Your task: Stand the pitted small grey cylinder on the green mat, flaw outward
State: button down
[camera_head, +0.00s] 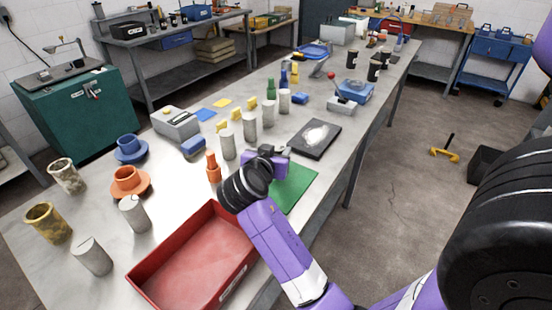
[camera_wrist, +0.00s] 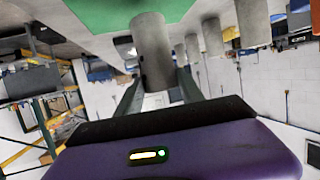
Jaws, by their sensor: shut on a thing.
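My gripper (camera_head: 270,160) is over the far left end of the green mat (camera_head: 294,188) in the head view. In the head view my gripper and arm hide the held cylinder.
Grey cylinders (camera_head: 250,127) stand in a row beyond the mat. A red tray (camera_head: 180,277) lies nearer, with two more grey cylinders (camera_head: 134,215) to its left. An orange part (camera_head: 213,168) stands left of my gripper. A dark plate (camera_head: 308,152) lies behind the mat.

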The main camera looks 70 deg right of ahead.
jog(key=shift+f, duration=1.3)
jog(key=shift+f, duration=0.15)
jog(key=c, duration=0.7)
grip_release()
